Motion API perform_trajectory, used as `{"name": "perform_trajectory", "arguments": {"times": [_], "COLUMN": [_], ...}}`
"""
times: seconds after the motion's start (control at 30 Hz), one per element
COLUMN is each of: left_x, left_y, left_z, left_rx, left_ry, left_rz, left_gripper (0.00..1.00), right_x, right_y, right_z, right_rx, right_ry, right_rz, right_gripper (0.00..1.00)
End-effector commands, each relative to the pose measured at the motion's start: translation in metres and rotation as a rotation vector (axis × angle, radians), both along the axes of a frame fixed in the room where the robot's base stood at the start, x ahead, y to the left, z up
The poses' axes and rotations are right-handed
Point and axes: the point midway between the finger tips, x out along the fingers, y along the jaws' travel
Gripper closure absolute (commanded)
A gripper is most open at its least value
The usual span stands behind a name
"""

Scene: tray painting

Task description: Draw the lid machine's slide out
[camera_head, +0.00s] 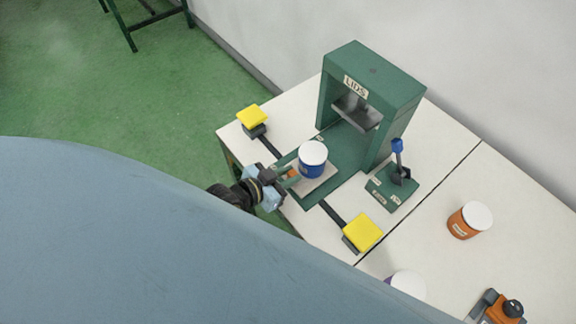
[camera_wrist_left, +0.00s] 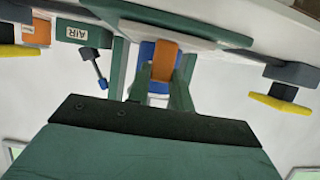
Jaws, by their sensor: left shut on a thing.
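The green lid machine (camera_head: 395,85), with a LIDS label, stands at the back of the white table. Its slide, a pale plate (camera_head: 322,184), lies at the front of the machine's base, clear of the dark press head (camera_head: 355,112). A blue pot (camera_head: 312,170) with a white top stands upright on the slide; in the left wrist view the blue pot (camera_wrist_left: 147,50) is partly hidden. My left gripper (camera_head: 288,174) is at the slide's front, shut on its orange handle (camera_wrist_left: 165,60). My right gripper is not in view.
Yellow pads (camera_head: 251,116) and (camera_head: 363,232) stand on both sides of the base. A green AIR box with a blue-tipped lever (camera_head: 398,158) is at the right. An orange pot (camera_head: 470,220) and an orange device (camera_head: 505,310) are further right.

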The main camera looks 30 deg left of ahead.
Motion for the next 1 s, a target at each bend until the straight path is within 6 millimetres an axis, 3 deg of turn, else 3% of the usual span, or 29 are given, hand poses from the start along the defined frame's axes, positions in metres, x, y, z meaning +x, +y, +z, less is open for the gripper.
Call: {"name": "perform_trajectory", "arguments": {"times": [0.07, 0.1, 0.23, 0.73, 0.87, 1.0], "left_x": [-0.002, -0.002, -0.002, -0.004, -0.016, -0.041], "left_y": [0.001, 0.001, 0.001, 0.002, 0.007, 0.017], "left_z": [-0.002, -0.002, -0.001, 0.000, 0.006, 0.016], "left_rx": [0.003, 0.003, 0.002, 0.001, 0.001, 0.004], "left_ry": [0.004, 0.004, 0.003, 0.003, 0.004, 0.007], "left_rz": [0.000, 0.000, 0.000, 0.000, 0.000, -0.001], "left_gripper": [1.00, 0.74, 0.57, 0.56, 0.56, 0.56], "right_x": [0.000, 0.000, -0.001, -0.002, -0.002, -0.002], "right_y": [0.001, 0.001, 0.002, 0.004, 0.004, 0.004], "right_z": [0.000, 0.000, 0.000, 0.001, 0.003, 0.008], "right_rx": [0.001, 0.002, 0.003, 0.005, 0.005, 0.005], "right_ry": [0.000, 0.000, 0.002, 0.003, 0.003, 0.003], "right_rz": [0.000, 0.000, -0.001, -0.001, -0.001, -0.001], "right_gripper": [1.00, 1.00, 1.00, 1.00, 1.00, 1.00]}}
